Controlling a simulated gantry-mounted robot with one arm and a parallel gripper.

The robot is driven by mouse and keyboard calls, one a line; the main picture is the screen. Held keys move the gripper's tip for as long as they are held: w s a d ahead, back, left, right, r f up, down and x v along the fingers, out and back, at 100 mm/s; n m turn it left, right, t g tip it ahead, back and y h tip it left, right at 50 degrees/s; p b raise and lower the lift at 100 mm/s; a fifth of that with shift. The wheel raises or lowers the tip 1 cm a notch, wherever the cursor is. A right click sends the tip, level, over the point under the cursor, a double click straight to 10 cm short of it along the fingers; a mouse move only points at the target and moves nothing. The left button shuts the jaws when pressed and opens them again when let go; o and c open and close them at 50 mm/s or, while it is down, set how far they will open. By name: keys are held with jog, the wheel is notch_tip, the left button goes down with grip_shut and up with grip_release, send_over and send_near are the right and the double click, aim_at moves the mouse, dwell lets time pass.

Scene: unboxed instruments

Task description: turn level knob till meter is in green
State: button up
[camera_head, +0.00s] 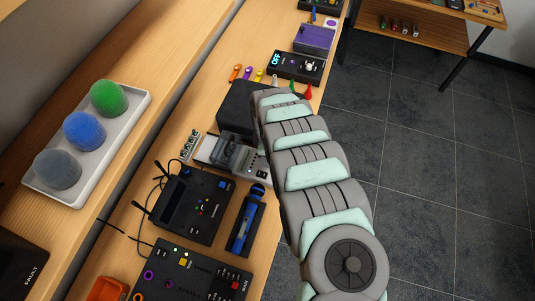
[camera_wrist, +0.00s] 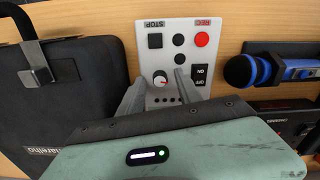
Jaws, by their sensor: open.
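A white control panel (camera_wrist: 210,62) shows in the wrist view. My gripper (camera_wrist: 160,84) is open, with one grey finger on each side of the knob. I cannot tell whether the fingers touch it. The gripper body hides the panel's lower part, and I cannot make out the meter's needle or green zone. The device (camera_head: 262,178) also shows in the head view, partly behind my arm. A grey boxy shape covers its middle there.
A black case (camera_wrist: 65,75) with a metal latch stands close on the left of the panel. A blue microphone (camera_wrist: 250,70) lies on its right. In the head view, a black console (camera_head: 190,205) is nearby. A REC button (camera_wrist: 201,40) and ON/OFF switch (camera_wrist: 201,75) are near the fingers.

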notch_tip(320, 180, up, 11)
dwell(0.6)
jog(key=shift+f, duration=0.1)
dwell(0.3)
